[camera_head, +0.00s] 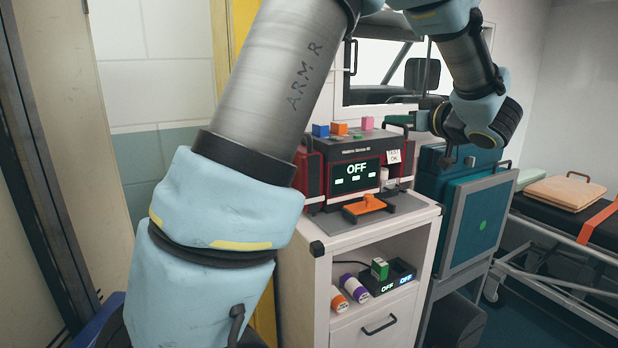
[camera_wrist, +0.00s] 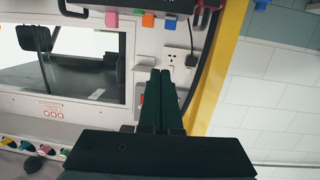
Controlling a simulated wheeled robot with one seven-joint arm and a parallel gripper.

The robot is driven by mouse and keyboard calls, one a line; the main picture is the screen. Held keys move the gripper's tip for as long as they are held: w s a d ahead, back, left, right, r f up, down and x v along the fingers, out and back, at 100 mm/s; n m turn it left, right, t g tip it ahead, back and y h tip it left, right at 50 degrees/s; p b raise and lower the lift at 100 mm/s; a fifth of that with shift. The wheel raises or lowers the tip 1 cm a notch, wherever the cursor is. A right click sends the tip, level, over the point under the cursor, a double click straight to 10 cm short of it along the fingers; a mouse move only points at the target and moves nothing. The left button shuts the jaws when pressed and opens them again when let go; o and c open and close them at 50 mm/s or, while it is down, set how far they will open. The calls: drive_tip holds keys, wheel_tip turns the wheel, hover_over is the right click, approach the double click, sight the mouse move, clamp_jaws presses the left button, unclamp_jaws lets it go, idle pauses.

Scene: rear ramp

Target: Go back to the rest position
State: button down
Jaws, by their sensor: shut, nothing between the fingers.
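My gripper (camera_wrist: 160,74) is shut and empty in the wrist view, its two dark green fingers lying together. In the head view my gripper (camera_head: 390,119) shows at the upper right, its fingers pointing left. It is above and beside the right end of the red and black device (camera_head: 345,150) that reads OFF. No object hangs from the fingers. The large grey and light blue arm link in front hides part of the left side of the scene.
The device stands on a white cabinet (camera_head: 318,270), with small coloured blocks on top and an orange-handled piece in front. A teal case (camera_head: 470,215) stands to the right, then a stretcher (camera_head: 570,225). In the wrist view a window (camera_wrist: 75,65), wall socket (camera_wrist: 178,62) and yellow post (camera_wrist: 222,60) show.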

drive_tip(key=w+a+f+m+g+h, duration=0.35)
drive_tip(key=a+f+m+h, duration=0.3)
drive_tip(key=f+h, duration=0.25)
drive_tip(key=s+a+f+g+y, duration=0.1)
drive_tip(key=s+a+f+g, duration=0.4)
drive_tip(key=s+a, duration=0.4)
drive_tip(key=s+a+f+g+y, duration=0.1)
drive_tip(key=s+a+f+g, duration=0.4)
drive_tip(key=s+a+f, duration=0.3)
drive_tip(key=s+a, duration=0.2)
drive_tip(key=s, duration=0.2)
drive_tip(key=shift+s+a+f, duration=0.3)
drive_tip(key=shift+s, duration=0.1)
